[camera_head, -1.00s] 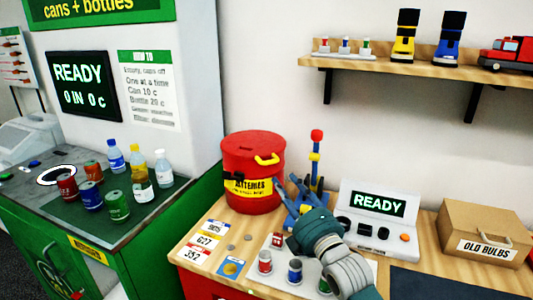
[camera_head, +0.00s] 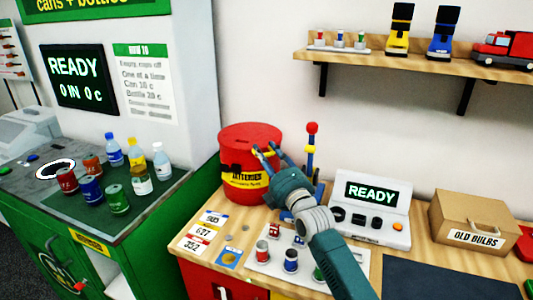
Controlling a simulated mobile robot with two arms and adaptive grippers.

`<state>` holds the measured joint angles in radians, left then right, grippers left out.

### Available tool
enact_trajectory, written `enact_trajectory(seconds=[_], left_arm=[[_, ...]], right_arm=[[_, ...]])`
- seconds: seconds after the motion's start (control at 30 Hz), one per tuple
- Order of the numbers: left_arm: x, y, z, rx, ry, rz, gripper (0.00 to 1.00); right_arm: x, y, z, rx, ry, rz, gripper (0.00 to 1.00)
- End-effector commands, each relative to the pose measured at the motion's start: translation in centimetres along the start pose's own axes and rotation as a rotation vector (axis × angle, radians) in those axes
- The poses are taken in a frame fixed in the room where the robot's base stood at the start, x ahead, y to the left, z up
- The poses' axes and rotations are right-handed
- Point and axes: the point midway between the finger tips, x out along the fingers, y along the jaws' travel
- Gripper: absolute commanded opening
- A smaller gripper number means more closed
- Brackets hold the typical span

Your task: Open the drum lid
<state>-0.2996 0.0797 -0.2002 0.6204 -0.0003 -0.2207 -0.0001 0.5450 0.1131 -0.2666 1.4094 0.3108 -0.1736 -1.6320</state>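The red drum (camera_head: 236,160) with a yellow batteries label (camera_head: 240,180) stands at the back left of the wooden counter. Its round red lid (camera_head: 243,133) is on. My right gripper (camera_head: 264,150) is at the right front of the lid, over the spot of the yellow handle. Its fingers look apart and partly hide the handle. I cannot tell whether they touch it. My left gripper is not in view.
A green bottle machine (camera_head: 90,245) stands left.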

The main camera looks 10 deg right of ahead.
Motion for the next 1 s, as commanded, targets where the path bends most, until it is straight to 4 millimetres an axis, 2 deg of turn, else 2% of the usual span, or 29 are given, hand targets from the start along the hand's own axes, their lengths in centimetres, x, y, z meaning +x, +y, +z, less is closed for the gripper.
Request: enact_trajectory(seconds=[0.17, 0.33, 0.37, 0.67, 0.87, 1.0], left_arm=[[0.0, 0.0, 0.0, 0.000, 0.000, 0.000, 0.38], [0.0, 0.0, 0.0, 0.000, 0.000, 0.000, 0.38], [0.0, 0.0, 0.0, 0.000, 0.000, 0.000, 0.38], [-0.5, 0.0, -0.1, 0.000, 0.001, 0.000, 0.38], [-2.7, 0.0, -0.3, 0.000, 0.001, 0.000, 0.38], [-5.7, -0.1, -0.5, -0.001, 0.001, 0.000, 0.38]], right_arm=[[0.0, 0.0, 0.0, 0.000, 0.000, 0.000, 0.33], [0.0, 0.0, 0.0, 0.000, 0.000, -0.001, 0.01], [0.0, -0.1, 0.0, 0.000, 0.000, -0.001, 0.00], [0.0, 0.3, 0.0, 0.006, -0.001, -0.008, 0.00], [0.3, 1.8, 0.1, 0.037, -0.006, -0.038, 0.00], [0.8, 3.7, 0.2, 0.084, -0.014, -0.084, 0.00]])
